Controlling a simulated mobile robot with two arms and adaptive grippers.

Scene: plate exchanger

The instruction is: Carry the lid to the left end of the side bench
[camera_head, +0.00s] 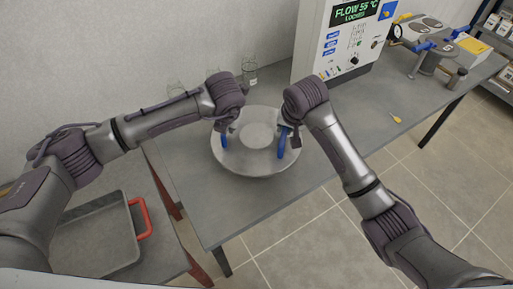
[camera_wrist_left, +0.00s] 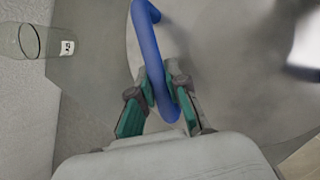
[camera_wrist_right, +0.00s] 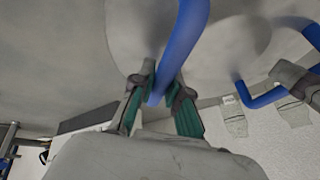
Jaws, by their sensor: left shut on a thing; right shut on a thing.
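The lid (camera_head: 256,172) is a round, pale grey metal disc with a raised middle and two blue handles. It is over the near left part of the long grey bench (camera_head: 193,205); I cannot tell whether it touches the bench top. My left gripper (camera_head: 225,134) is shut on the left blue handle, which also shows between its fingers in the left wrist view (camera_wrist_left: 147,40). My right gripper (camera_head: 289,131) is shut on the right blue handle, seen closely in the right wrist view (camera_wrist_right: 186,32). The lid looks roughly level.
Glass beakers (camera_head: 249,74) stand by the wall behind the lid. A white control unit (camera_head: 340,45) stands to the right on the bench. A lower surface at the left holds a grey tray (camera_head: 98,240) with a red handle (camera_head: 144,219). Tiled floor lies in front.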

